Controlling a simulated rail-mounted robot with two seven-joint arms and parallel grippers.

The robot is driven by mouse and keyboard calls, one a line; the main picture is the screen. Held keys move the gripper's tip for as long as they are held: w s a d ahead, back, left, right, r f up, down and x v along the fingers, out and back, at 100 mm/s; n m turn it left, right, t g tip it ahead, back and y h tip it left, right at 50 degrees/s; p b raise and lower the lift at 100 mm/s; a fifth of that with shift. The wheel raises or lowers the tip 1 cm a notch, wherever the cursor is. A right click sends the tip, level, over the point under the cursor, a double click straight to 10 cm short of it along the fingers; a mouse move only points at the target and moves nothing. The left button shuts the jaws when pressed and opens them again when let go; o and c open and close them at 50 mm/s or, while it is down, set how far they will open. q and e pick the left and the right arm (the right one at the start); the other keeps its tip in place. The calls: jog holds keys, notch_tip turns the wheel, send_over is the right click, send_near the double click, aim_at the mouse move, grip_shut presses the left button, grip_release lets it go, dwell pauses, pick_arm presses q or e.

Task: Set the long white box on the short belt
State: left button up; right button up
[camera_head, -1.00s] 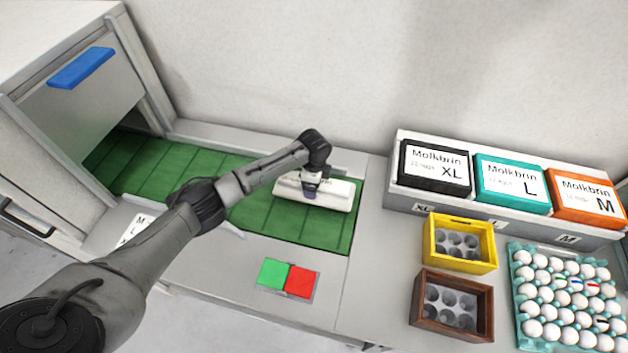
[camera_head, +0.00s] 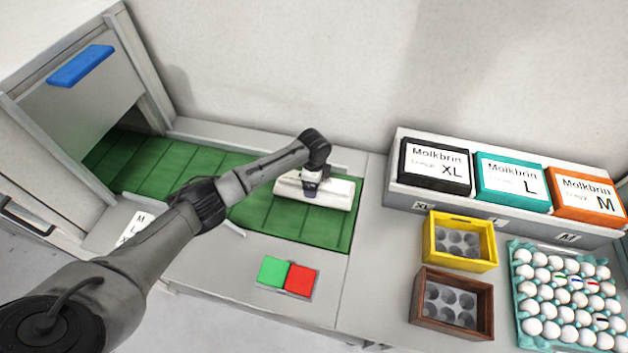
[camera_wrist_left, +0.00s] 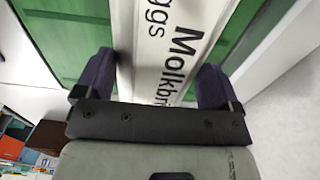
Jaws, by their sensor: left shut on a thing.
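The long white box (camera_head: 335,193) is at the right end of the green short belt (camera_head: 290,222) in the head view. My left gripper (camera_head: 311,190) is over it, with its fingers on either side of the box. In the left wrist view, the white box (camera_wrist_left: 167,45) with "Molkbrin" lettering lies between the two dark fingers of my left gripper (camera_wrist_left: 158,88), and the green belt (camera_wrist_left: 65,40) shows beyond it. Whether the box's underside touches the belt cannot be told. My right gripper is not in view.
A green and red button panel (camera_head: 287,277) sits in front of the belt. To the right are a yellow crate (camera_head: 460,262), a brown crate (camera_head: 452,328), an egg tray (camera_head: 518,290) and a rack (camera_head: 400,200) of labelled boxes. A hatch with a blue handle (camera_head: 82,67) stands at the left.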

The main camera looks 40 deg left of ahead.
pick_arm(q)
jog(key=shift+f, duration=0.1)
dwell(0.3)
jog(key=o, duration=1.1)
jog(key=shift+w, duration=0.1)
jog(key=shift+f, duration=0.1)
notch_tip(320, 180, up, 14)
jog(key=p, duration=0.1)
